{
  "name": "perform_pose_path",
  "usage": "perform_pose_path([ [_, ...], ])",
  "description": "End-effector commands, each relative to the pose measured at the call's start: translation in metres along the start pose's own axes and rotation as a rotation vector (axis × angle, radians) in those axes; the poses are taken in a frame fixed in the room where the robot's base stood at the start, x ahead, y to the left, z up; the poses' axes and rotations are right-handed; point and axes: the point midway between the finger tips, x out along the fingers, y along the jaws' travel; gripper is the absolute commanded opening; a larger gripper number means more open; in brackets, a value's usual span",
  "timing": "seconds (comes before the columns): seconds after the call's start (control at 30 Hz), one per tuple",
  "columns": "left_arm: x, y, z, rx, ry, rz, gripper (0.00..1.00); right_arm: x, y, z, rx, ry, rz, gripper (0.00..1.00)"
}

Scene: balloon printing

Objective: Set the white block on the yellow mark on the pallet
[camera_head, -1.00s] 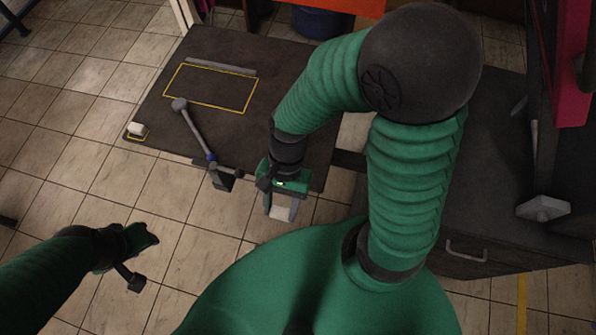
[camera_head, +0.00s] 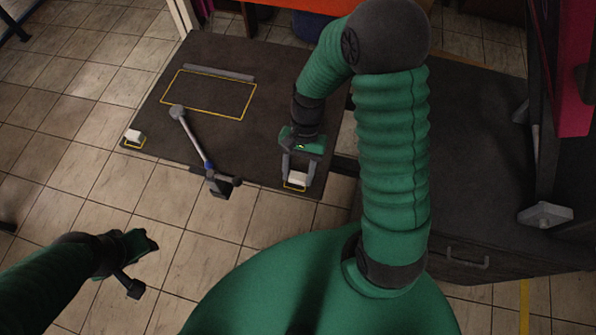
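The white block (camera_head: 298,179) is between the two fingers of my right gripper (camera_head: 298,176), which looks shut on it. The block is at the near right corner of the dark pallet (camera_head: 150,108), at a small yellow mark (camera_head: 294,188) whose lines show around its near side. I cannot tell whether its underside touches the pallet. A second white block (camera_head: 133,136) sits at another yellow mark (camera_head: 132,144) at the pallet's left corner. My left gripper (camera_head: 140,265) is low at the left, away from the pallet and empty; its finger opening is unclear.
A grey lever-like tool (camera_head: 194,140) lies across the pallet's near edge, between the two blocks. A large yellow rectangle (camera_head: 243,118) and a grey bar (camera_head: 218,73) are farther back. A dark cabinet (camera_head: 470,170) stands at the right. Tiled floor lies left.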

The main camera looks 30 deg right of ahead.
Motion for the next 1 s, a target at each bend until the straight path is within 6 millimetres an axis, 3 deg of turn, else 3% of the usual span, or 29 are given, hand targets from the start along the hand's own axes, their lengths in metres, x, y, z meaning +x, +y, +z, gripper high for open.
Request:
perform_pose_path([
  [0.13, 0.000, 0.000, 0.000, -0.001, 0.000, 0.000, 0.36, 0.000, -0.001, 0.001, -0.001, 0.001, 0.001, 0.66],
  [0.47, -0.001, 0.000, 0.000, -0.001, 0.000, 0.000, 0.36, -0.005, 0.000, 0.000, -0.001, 0.000, -0.001, 0.66],
  [0.57, -0.004, 0.000, -0.001, -0.001, 0.000, 0.000, 0.36, -0.022, -0.001, 0.000, -0.001, 0.003, -0.003, 0.66],
  [0.8, -0.012, 0.000, -0.003, -0.001, 0.000, 0.000, 0.36, -0.084, -0.001, 0.000, -0.002, 0.005, -0.003, 0.66],
  [1.0, -0.015, 0.000, -0.004, -0.001, 0.000, 0.000, 0.36, -0.116, -0.001, 0.000, -0.001, 0.001, -0.001, 0.66],
])
